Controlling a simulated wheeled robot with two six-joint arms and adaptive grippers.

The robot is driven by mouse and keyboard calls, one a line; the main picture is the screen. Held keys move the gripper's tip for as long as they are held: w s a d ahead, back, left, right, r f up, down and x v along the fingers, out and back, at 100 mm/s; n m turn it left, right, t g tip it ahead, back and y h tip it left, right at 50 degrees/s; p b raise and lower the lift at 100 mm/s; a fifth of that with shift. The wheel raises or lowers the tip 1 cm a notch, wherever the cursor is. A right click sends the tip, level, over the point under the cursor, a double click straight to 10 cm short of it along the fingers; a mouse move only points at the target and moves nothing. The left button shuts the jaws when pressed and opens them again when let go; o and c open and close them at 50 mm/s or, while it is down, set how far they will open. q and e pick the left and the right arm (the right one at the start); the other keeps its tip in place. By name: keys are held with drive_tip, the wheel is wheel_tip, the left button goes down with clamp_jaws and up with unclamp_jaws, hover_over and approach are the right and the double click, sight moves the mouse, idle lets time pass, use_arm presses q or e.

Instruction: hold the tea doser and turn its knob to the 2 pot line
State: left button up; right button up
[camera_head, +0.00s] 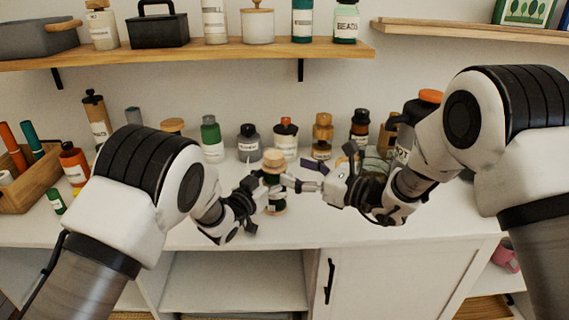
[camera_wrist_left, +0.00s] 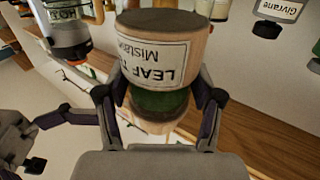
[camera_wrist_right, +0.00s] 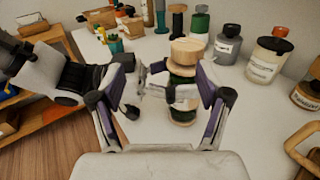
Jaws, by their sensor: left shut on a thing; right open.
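The tea doser (camera_head: 273,160) stands upright above the white counter, with a wooden top, a green middle and a pale label. My left gripper (camera_head: 256,188) is shut on it from the left. In the left wrist view the doser (camera_wrist_left: 158,60) appears upside down between the fingers, its label reading "LEAF T…". My right gripper (camera_head: 298,182) is open, close to the doser's right side. In the right wrist view the doser (camera_wrist_right: 186,50) shows between and beyond the open fingers, wooden top uppermost. The pot lines and the knob's setting cannot be made out.
A wooden caddy (camera_head: 35,185) is at the left. A wooden shelf (camera_head: 200,52) hangs above. The counter front is mostly clear.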

sight(283, 160)
drive_tip(key=w+d+f+n+g, duration=0.1)
drive_tip(key=w+d+f, duration=0.15)
drive_tip(key=d, duration=0.25)
drive_tip(key=shift+y, duration=0.3)
drive_tip(key=x, duration=0.8)
drive_tip(key=r+x, duration=0.1)
drive_tip(key=x, duration=0.3)
drive_tip(key=shift+c, duration=0.3)
drive_tip(key=c, duration=1.1)
